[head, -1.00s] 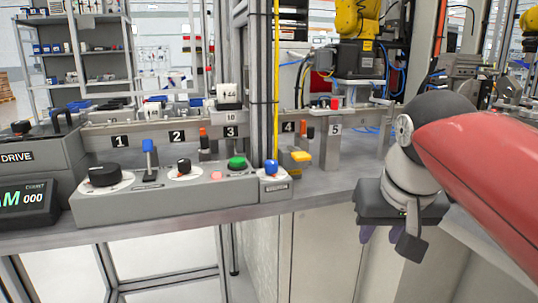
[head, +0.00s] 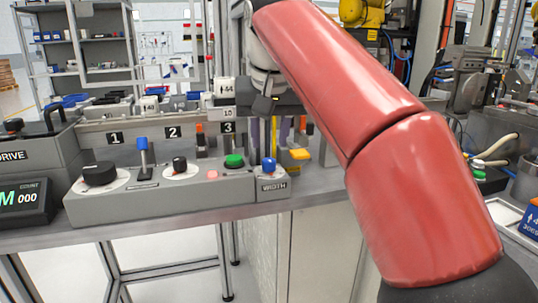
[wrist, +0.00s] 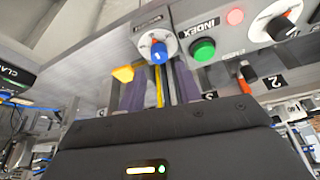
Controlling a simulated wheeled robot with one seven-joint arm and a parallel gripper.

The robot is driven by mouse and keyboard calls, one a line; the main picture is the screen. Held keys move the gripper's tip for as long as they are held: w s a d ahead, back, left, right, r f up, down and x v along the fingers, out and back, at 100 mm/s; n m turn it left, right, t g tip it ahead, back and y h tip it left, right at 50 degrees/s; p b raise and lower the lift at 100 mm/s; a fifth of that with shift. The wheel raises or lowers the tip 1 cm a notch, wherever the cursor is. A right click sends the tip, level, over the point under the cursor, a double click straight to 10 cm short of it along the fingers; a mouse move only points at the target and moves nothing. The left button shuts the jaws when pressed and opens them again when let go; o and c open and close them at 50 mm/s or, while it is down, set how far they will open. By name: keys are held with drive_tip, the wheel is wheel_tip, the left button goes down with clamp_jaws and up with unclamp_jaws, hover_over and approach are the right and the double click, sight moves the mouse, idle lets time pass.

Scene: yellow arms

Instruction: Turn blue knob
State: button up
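The blue knob (head: 268,165) sits on top of a small grey box labelled WIDTH (head: 272,185), at the right end of the control panel. In the wrist view the blue knob (wrist: 159,52) shows on a round white dial, just beyond the fingertips and between their lines. My gripper (head: 270,146) hangs above and behind the knob in the head view, fingers pointing down. In the wrist view my gripper (wrist: 158,75) has its two purple fingers apart with nothing held between them. I see no contact with the knob.
Left of the box, the panel carries a green button (head: 234,161), a black selector (head: 180,164), a blue-topped lever (head: 143,158) and a large black dial (head: 99,174). A yellow piece (head: 299,155) lies close to the right. A vertical post stands behind the box.

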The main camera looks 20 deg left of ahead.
sight(269, 159)
drive_tip(key=x, duration=0.5)
drive_tip(key=shift+w+f, duration=0.15)
drive_tip(key=shift+f, duration=0.15)
drive_tip(key=c, duration=0.7)
drive_tip(key=shift+d+n, duration=0.1)
drive_tip(key=shift+n, duration=0.3)
drive_tip(key=n+y, duration=0.1)
drive_tip(key=n, duration=0.1)
drive_tip(key=n+g+y, duration=0.1)
drive_tip(key=n, duration=0.2)
drive_tip(key=shift+w+d+n, duration=0.1)
drive_tip(key=shift+w+n, duration=0.05)
drive_tip(key=shift+n, duration=0.15)
drive_tip(key=n+g+y, duration=0.1)
drive_tip(key=n+g, duration=0.1)
drive_tip(key=n, duration=0.3)
drive_tip(key=shift+n, duration=0.4)
drive_tip(key=o, duration=0.7)
